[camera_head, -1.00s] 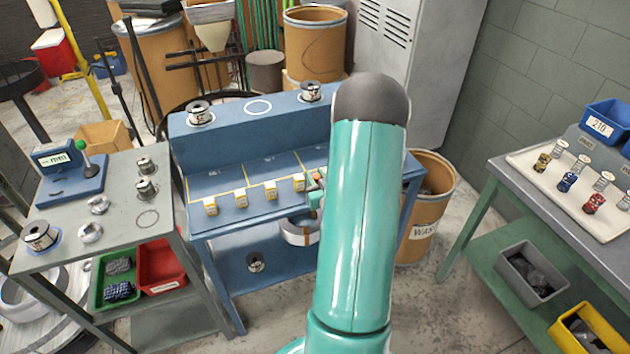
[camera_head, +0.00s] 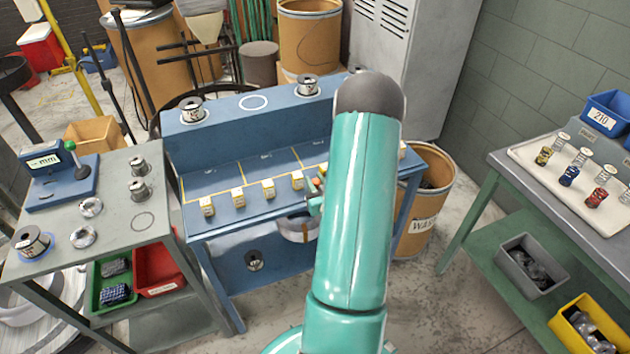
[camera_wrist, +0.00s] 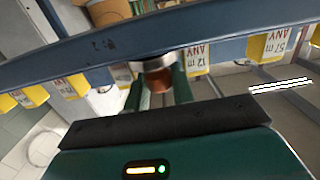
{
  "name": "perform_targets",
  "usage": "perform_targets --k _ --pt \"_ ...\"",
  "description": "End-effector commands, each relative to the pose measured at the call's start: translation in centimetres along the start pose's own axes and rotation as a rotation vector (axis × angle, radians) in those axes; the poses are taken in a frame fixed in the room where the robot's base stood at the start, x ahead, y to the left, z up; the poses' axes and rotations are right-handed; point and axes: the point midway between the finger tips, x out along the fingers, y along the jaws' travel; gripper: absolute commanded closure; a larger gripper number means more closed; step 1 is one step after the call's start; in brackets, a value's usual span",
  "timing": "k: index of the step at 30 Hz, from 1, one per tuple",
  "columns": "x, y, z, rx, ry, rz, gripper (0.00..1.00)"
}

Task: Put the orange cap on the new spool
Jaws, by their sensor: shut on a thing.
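My gripper (camera_wrist: 158,88) has its green fingers closed on a small orange-brown round piece, which looks like the orange cap (camera_wrist: 158,80). A silvery ring shows just beyond it; I cannot tell whether they touch. In the head view, an orange bit (camera_head: 317,184) shows at the bench's front edge, left of my arm. Silver spools stand on the blue bench's raised ledge, at the left (camera_head: 192,109) and right (camera_head: 307,86). More spools stand on the left table (camera_head: 139,188), one of them at its front left corner (camera_head: 30,241). Which spool is the new one is unclear.
The blue bench (camera_head: 215,150) has an empty white ring (camera_head: 253,102) between its ledge spools and yellow tags along its front. A gauge (camera_head: 62,178) stands on the left table. A waste drum (camera_head: 428,200) stands right of the bench. My arm hides the bench's right part.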

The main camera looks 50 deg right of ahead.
Motion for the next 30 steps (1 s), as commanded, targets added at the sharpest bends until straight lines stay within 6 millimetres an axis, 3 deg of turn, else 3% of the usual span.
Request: perform_targets --k 5,6,8,19,23,30 --pt "-0.1 0.1 0.2 0.000 0.000 0.001 1.00" --pt "-0.1 0.1 0.3 0.000 -0.001 0.001 0.74" --pt "-0.1 0.1 0.3 0.000 -0.001 0.001 0.67" --pt "-0.2 0.1 -0.1 0.000 0.000 0.001 0.67" --pt "-1.9 0.1 0.0 0.000 -0.002 0.001 0.67" --pt "-7.1 0.1 0.0 0.001 -0.003 0.003 0.67"
